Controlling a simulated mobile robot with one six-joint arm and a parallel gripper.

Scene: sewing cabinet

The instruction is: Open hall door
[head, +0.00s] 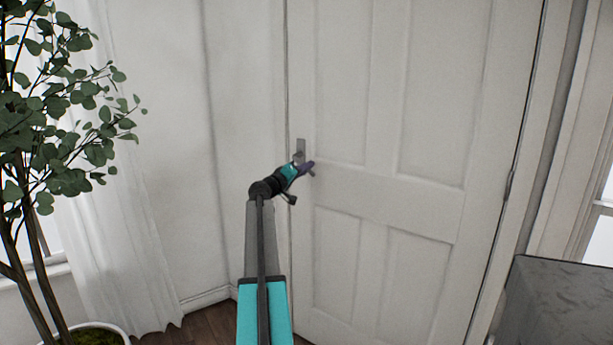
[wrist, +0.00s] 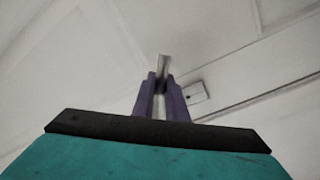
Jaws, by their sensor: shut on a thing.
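The white panelled hall door (head: 385,195) fills the middle and right of the head view and looks shut in its frame. Its metal handle plate (head: 300,147) is on the left edge of the door. My gripper (head: 309,168) is at the handle, just below the plate. In the wrist view, the purple fingers of my gripper (wrist: 161,95) are shut on the door handle (wrist: 163,63), a grey lever that sticks out between the fingertips. Part of the handle is hidden by my gripper.
A leafy potted plant (head: 60,110) stands at the left, in front of a white curtain (head: 115,240). A grey marbled-top cabinet (head: 560,295) stands at the lower right, close to the door's right side. A little dark wooden floor (head: 205,322) shows below.

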